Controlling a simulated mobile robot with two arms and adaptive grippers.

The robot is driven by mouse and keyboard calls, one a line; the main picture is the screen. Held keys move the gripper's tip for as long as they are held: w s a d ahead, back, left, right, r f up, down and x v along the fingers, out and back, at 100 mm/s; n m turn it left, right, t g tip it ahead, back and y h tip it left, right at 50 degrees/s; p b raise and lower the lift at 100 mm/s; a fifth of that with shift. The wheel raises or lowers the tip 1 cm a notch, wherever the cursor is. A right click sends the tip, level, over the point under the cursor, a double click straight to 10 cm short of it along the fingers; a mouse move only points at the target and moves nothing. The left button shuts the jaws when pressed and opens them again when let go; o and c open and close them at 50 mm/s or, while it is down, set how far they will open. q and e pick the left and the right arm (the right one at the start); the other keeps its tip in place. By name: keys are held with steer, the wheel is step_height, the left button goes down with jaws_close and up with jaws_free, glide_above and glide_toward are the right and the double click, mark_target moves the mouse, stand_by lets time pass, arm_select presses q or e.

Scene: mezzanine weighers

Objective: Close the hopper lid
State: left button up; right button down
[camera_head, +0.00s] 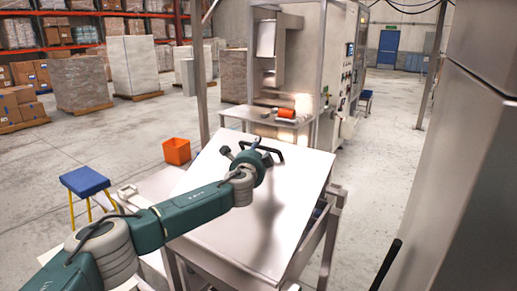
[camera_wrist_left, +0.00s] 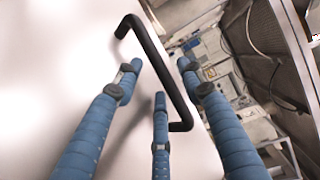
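The hopper lid (camera_head: 285,215) is a broad, pale metal panel lying tilted in the middle of the head view. A black bar handle (camera_head: 270,148) is fixed near its far edge. In the left wrist view, the handle (camera_wrist_left: 158,65) runs diagonally across the pale lid (camera_wrist_left: 50,60). My left gripper (camera_head: 256,147) is at the handle. Its blue fingers (camera_wrist_left: 162,75) are spread, with two on the left side of the bar and one on the right. Gaps show between the fingers and the bar, so contact cannot be told. My right gripper is not in view.
A metal frame (camera_head: 328,245) stands under the lid's right side. A machine table (camera_head: 240,112) with an orange-red item stands behind. An orange bin (camera_head: 176,151) and a blue-topped stool (camera_head: 85,181) are on the left. A tall grey cabinet (camera_head: 460,190) fills the right; floor lies between.

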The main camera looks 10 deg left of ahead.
arm_select(q)
steer(key=shift+w, duration=0.3)
jaws_close()
steer(key=shift+f, duration=0.2)
steer(key=shift+w+d+f+b, duration=0.1)
steer(key=shift+w+f+b, duration=0.1)
steer(key=shift+f+b, duration=0.45)
steer(key=w+d+f+b, duration=0.1)
steer(key=w+f+b, duration=0.2)
steer(key=f+b, duration=0.4)
steer(key=w+d+f+g+b, duration=0.1)
steer(key=w+f+b, duration=0.2)
steer(key=f+b, duration=0.4)
steer(key=shift+d+f+m, duration=0.2)
steer(key=shift+f+m, duration=0.1)
steer(key=shift+f, duration=0.35)
